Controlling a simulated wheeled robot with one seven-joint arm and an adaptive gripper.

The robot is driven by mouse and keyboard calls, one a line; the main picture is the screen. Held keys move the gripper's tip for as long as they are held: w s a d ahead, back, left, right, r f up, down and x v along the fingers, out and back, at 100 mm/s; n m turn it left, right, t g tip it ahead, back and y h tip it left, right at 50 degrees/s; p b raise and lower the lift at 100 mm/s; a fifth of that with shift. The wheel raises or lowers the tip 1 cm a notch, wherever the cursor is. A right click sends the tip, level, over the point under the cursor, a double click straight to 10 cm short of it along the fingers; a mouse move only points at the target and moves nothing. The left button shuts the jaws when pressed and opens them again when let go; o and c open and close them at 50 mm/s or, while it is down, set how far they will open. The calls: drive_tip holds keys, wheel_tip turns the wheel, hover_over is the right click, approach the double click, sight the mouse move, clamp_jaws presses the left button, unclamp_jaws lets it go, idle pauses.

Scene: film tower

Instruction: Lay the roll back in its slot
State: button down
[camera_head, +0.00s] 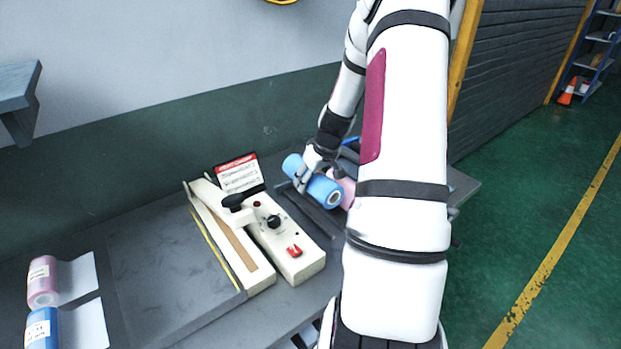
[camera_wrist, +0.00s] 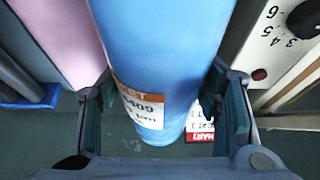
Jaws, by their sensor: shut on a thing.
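My gripper (camera_head: 308,170) is shut across a blue roll (camera_head: 327,191), with one finger on each side of it. In the wrist view the blue roll (camera_wrist: 160,50) lies lengthwise between my fingers (camera_wrist: 165,115), and a white and orange label shows on it. A pink roll (camera_head: 348,186) lies right beside the blue one, partly hidden by my arm; it also shows in the wrist view (camera_wrist: 68,40). A dark rack (camera_head: 311,213) with slots lies under and left of the blue roll. I cannot tell whether the blue roll touches the rack.
A cream sealing machine (camera_head: 290,250) with knobs stands close left of the rack, with a red-headed sign (camera_head: 240,174) behind it. A grey board (camera_head: 165,270) lies further left. Another pink roll (camera_head: 43,282) and blue roll (camera_head: 40,328) are at the far left. A wall runs behind the bench.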

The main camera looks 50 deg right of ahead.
sight(322, 178)
drive_tip(key=shift+w+f+b, duration=0.1)
drive_tip(key=shift+f+b, duration=1.2)
drive_tip(key=shift+f, duration=1.3)
drive_tip(key=shift+p, duration=0.45)
drive_tip(key=shift+f, duration=1.15)
drive_tip(key=shift+c, duration=2.2)
unclamp_jaws()
drive_tip(key=shift+b, duration=0.3)
drive_tip(key=shift+s, duration=0.2)
drive_tip(key=v, duration=1.2)
drive_tip(key=shift+f, duration=0.1)
